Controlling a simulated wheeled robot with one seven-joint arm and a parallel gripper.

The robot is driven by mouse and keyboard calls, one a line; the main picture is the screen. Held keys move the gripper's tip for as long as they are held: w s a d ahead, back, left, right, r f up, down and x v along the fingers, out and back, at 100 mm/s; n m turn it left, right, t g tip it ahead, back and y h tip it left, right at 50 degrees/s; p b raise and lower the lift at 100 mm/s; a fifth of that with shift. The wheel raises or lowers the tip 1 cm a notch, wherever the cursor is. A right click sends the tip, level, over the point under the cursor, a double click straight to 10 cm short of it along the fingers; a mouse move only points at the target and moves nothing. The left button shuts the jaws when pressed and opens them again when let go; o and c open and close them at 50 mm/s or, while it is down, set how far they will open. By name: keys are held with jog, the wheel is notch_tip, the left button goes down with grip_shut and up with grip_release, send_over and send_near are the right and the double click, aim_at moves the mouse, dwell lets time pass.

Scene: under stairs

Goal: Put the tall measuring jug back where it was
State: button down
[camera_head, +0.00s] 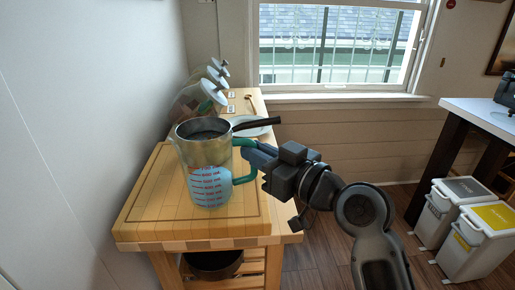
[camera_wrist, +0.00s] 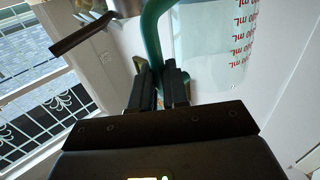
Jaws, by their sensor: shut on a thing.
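The tall measuring jug (camera_head: 209,187) is clear with red markings and a green handle. In the head view it is upright over the front of the wooden board; I cannot tell whether its base touches it. My gripper (camera_head: 250,152) reaches in from the right and is shut on the jug's handle. In the wrist view the gripper (camera_wrist: 160,80) has its fingers around the green handle, with the jug's marked wall (camera_wrist: 215,45) to the right. A metal pot (camera_head: 195,130) overlaps the jug's upper part in the head view; their exact spacing is unclear.
The wooden cart (camera_head: 140,227) stands against the left wall. The pot's dark handle (camera_head: 258,123) points right, close above my gripper. A white plate (camera_head: 262,130) and several lidded jars (camera_head: 205,92) are behind. Another pan (camera_head: 212,264) is on the lower shelf. Bins (camera_head: 480,235) stand at right.

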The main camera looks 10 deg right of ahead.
jog(key=shift+f+b, duration=0.75)
jog(key=shift+f, duration=0.15)
dwell(0.4)
jog(key=c, duration=1)
grip_release()
jog(key=shift+c, duration=0.2)
jog(key=shift+f, duration=0.1)
jog(key=s+d+f+m+h, duration=0.2)
jog(key=s+d+f+h, duration=0.15)
jog(key=s+f, duration=0.35)
jog(key=s+d+f+m+t+h+b, duration=0.1)
jog(key=s+d+f+m+h, duration=0.15)
jog(key=s+d+f, duration=0.4)
jog(key=s+d+f+m+h, duration=0.2)
jog(key=s+d+f+m, duration=0.1)
jog(key=s, duration=0.7)
jog(key=s+d+r+h, duration=0.1)
jog(key=s, duration=1)
jog(key=s+d+r+h, duration=0.1)
jog(key=s+d+h, duration=0.1)
jog(key=s, duration=0.9)
